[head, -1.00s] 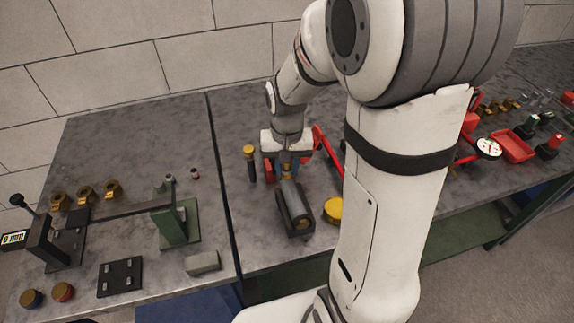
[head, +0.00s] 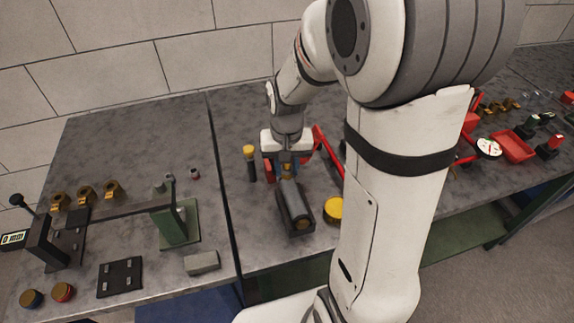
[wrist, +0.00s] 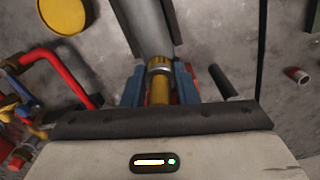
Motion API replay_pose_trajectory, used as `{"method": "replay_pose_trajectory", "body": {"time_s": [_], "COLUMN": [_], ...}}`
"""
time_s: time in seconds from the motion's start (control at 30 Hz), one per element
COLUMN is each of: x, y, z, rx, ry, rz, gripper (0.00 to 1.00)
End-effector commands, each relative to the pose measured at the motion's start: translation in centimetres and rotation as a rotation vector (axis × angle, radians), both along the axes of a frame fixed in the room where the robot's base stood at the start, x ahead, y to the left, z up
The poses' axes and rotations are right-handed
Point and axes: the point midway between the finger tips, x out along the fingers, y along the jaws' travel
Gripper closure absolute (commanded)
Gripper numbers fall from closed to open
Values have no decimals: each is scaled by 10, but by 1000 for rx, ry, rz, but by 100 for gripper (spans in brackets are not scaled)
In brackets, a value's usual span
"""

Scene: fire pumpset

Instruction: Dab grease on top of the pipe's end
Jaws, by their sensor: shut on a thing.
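The pipe (head: 293,203) is a dark grey cylinder lying in a dark cradle (head: 297,229) on the bench. My gripper (head: 287,166) is over the pipe's far end, pointing down. In the wrist view its blue-grey fingers (wrist: 160,90) are shut on a brush-like tool (wrist: 160,87) with a yellow handle and a metal collar. The tool's collar overlaps the end of the pipe (wrist: 145,25) in that view. A yellow round tin (head: 334,210) stands right of the cradle.
A dark upright cylinder with a yellow top (head: 250,163) stands close left of my gripper. Red pipework (head: 326,150) is close on the right. A green stand (head: 177,220) and a grey block (head: 202,262) are on the left bench. The bench behind is mostly clear.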

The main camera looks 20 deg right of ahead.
Motion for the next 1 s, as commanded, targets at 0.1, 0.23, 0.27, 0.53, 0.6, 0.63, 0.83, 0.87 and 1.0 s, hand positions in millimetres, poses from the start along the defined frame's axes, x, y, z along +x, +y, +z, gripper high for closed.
{"method": "replay_pose_trajectory", "body": {"time_s": [0.1,0.23,0.27,0.53,0.6,0.63,0.83,0.87,1.0], "x": [0,0,0,0,0,1,7,9,15], "y": [0,0,0,0,0,0,0,0,0], "z": [-1,0,0,0,0,0,1,1,0], "rx": [0,0,0,0,0,0,0,0,0], "ry": [1,1,1,1,1,1,1,1,2], "rz": [0,0,0,0,0,0,0,0,0], "gripper": [96,96,96,96,96,96,96,96,96]}}
